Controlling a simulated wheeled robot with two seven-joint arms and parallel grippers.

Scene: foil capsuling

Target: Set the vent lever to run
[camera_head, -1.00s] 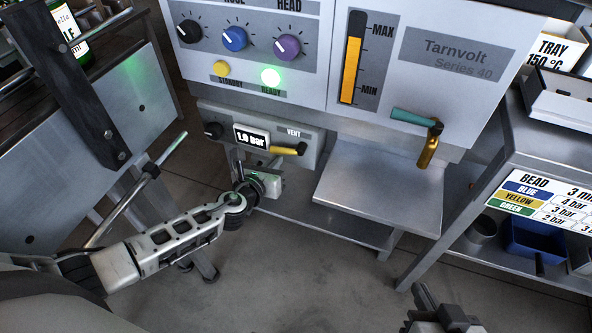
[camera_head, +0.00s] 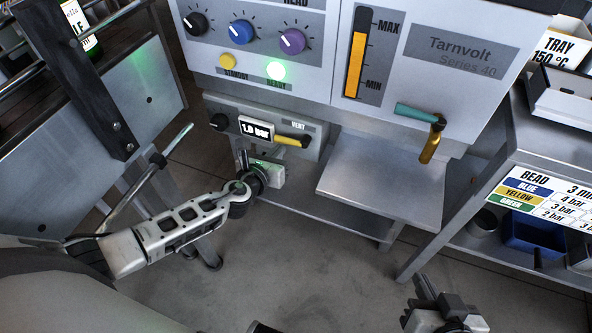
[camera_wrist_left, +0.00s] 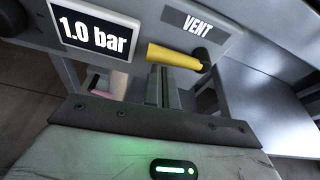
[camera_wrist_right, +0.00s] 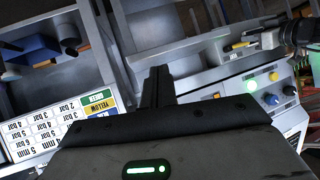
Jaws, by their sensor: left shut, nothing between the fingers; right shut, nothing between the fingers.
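The vent lever (camera_head: 292,141) has a yellow handle and a dark pivot at its right end, under the VENT label. It lies nearly level, pointing left from the pivot. It also shows in the left wrist view (camera_wrist_left: 174,56), just beyond the fingers. My left gripper (camera_head: 243,160) is shut and empty, just below and left of the lever. In the left wrist view its fingers (camera_wrist_left: 160,85) point at the lever's underside; I cannot tell whether they touch it. My right gripper (camera_head: 424,288) is shut and empty, low at the right, away from the lever.
The display (camera_head: 256,129) reading 1.0 bar and a black knob (camera_head: 220,122) sit left of the lever. A side rack (camera_head: 480,180) with a bead chart stands further right.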

